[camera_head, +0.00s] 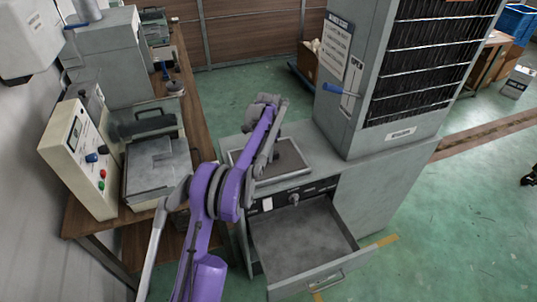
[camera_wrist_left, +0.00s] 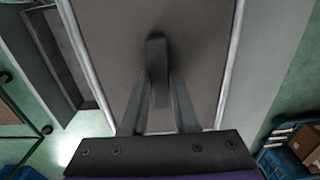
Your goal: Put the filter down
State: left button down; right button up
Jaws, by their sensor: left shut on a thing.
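The filter (camera_head: 291,160) is a flat dark grey panel with a lighter metal frame. In the head view it lies level at the top of the grey cabinet (camera_head: 385,165), on it or just above; I cannot tell which. In the left wrist view the filter (camera_wrist_left: 205,60) fills the middle, with bright rims on both sides. My left gripper (camera_head: 257,172) is over the filter's left part. In the left wrist view its fingers (camera_wrist_left: 157,70) are shut on a small dark part at the filter's middle. My right gripper is not in view.
An open, empty drawer (camera_head: 300,240) sticks out of the cabinet front below the filter. A wooden bench (camera_head: 190,75) with machines is at left. Green floor lies free at right.

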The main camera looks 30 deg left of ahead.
pick_arm(q)
jog(key=shift+f, duration=0.1)
jog(key=shift+f, duration=0.15)
jog(key=c, duration=0.7)
grip_release()
